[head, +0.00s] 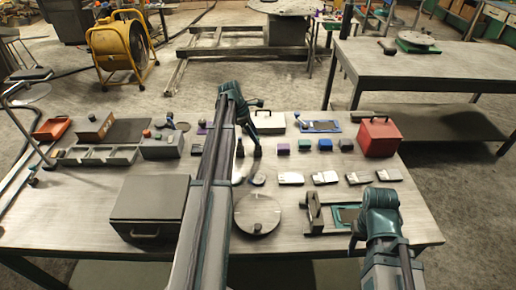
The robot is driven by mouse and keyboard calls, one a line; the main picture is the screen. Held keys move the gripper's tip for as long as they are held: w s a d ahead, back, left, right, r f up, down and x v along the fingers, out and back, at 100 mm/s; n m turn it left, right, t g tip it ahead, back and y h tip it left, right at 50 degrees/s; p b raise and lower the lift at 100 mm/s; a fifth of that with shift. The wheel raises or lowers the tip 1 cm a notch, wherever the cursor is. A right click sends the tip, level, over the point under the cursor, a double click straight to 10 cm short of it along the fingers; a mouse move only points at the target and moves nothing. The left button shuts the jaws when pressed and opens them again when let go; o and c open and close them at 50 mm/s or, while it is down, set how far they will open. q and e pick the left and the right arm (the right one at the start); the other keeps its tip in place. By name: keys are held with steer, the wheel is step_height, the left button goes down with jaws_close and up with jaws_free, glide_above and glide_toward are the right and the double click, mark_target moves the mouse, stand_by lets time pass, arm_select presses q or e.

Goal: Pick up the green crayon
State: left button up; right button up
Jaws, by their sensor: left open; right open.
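I cannot make out a green crayon for certain in the head view; it may be too small or hidden behind my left arm. A small green block (304,145) stands in a row of coloured blocks right of centre on the table. My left gripper (248,152) is open and points down over the middle of the table, left of that block. Nothing shows between its fingers. My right gripper (354,240) is open at the front right of the table, near the front edge. I see nothing held in it.
The table (80,205) is crowded. A grey box (150,205) stands front left, a round disc (257,212) front centre, a red box (379,138) back right, and a grey tray (95,156) left. Several pale blocks (291,178) lie in a row. The right front corner is clear.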

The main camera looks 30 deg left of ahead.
arm_select(q)
steer(key=b+x, duration=0.3)
steer(key=shift+w+a+f, duration=0.1)
steer(key=shift+a+f, duration=0.05)
steer(key=shift+f, duration=0.3)
steer(key=shift+w+f, duration=0.1)
steer(key=shift+f, duration=0.2)
steer(key=shift+r, duration=0.1)
jaws_close()
